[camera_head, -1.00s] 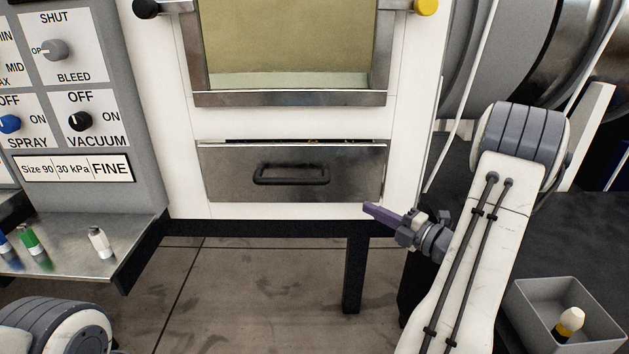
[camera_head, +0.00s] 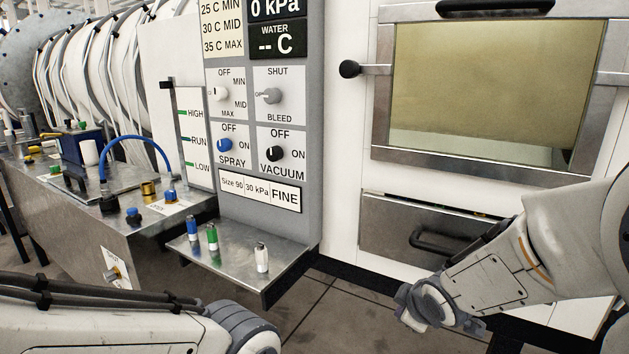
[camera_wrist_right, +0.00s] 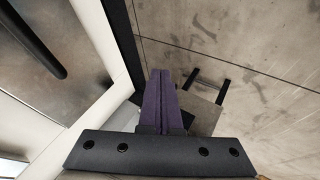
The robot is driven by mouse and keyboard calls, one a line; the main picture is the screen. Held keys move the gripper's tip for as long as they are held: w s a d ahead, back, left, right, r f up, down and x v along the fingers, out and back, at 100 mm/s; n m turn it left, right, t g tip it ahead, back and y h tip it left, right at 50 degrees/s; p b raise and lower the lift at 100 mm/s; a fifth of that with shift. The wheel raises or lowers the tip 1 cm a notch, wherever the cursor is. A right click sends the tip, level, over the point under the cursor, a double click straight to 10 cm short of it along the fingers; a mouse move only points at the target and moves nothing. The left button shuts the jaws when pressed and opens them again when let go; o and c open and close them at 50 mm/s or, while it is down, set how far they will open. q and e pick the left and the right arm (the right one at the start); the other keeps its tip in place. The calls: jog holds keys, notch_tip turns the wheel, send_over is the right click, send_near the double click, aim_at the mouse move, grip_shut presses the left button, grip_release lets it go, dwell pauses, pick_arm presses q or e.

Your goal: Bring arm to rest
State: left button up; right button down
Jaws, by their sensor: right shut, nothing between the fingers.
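My right arm comes in from the right in the head view, and its wrist end with the right gripper (camera_head: 425,305) is low in front of the drawer. The fingers are hard to make out there. In the right wrist view the two purple fingers of the right gripper (camera_wrist_right: 162,98) lie together, shut and empty, above the floor. My left arm crosses the bottom left corner of the head view; its gripper is out of the picture.
The metal drawer (camera_head: 385,225) with a dark handle (camera_head: 425,241) is beside my right arm, below a window (camera_head: 490,90). A control panel (camera_head: 245,160) and a small shelf (camera_head: 225,262) with several vials stand left. Bare floor (camera_head: 340,315) lies between.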

jog(key=s+a+m+g, duration=0.2)
jog(key=s+a+g, duration=0.35)
jog(key=s, duration=0.75)
jog(key=s+a+m+g, duration=0.25)
jog(key=s+a, duration=0.55)
jog(key=s, duration=0.5)
notch_tip(320, 180, up, 17)
jog(key=p, duration=1.7)
jog(key=shift+d+n+y, duration=0.3)
jog(key=shift+n+y, duration=0.05)
jog(key=shift+y, duration=0.05)
jog(key=shift+w, duration=0.1)
